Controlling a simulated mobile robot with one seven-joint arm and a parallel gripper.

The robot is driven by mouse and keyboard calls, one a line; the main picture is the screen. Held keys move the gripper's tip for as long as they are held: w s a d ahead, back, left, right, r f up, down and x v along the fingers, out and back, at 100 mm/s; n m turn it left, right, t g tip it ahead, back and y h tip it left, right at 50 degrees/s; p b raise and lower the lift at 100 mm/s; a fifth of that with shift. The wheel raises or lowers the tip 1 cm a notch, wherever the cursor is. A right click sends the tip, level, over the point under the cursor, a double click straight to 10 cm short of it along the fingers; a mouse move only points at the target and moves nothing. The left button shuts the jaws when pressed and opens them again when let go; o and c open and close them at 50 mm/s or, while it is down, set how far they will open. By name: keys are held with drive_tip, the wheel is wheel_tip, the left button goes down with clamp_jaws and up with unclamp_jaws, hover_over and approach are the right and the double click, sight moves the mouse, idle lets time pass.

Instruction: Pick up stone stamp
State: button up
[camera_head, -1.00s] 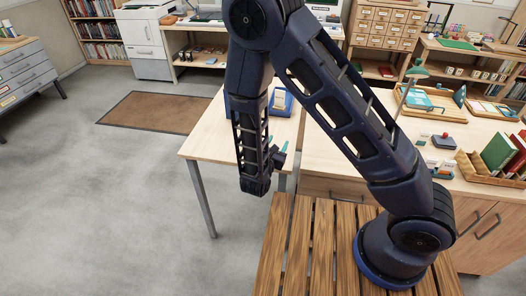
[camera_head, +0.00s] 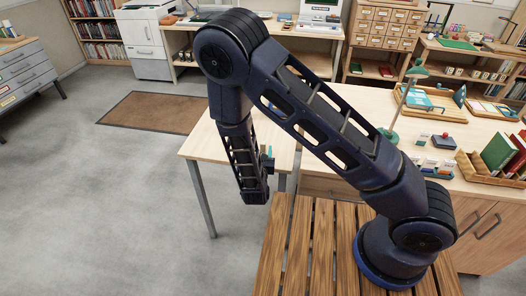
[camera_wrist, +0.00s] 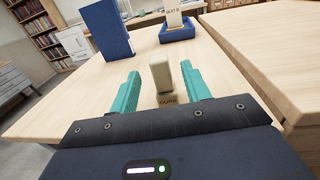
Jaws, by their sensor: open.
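In the wrist view a small beige upright block, which looks like the stone stamp (camera_wrist: 160,77), stands on the pale wooden table (camera_wrist: 225,84). A darker piece with partly legible lettering shows at its foot; I cannot tell whether it is part of the block. My gripper (camera_wrist: 160,72) is open, with one teal finger on each side of the block in this picture. I cannot see contact, and the depth between fingers and block is unclear. In the head view my gripper (camera_head: 268,155) is small, at the near part of the table, and the stamp is not discernible.
A tall blue box or binder (camera_wrist: 106,30) stands beyond the left finger. A blue tray (camera_wrist: 177,35) with a lettered card stands farther back. Another wooden top (camera_wrist: 265,50) lies to the right across a gap. A green lamp (camera_head: 416,73) stands on the right-hand counter.

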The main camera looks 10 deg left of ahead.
sight(263, 143)
drive_tip(key=w, duration=0.5)
drive_tip(key=shift+a+f, duration=0.15)
drive_tip(key=shift+a, duration=0.05)
clamp_jaws()
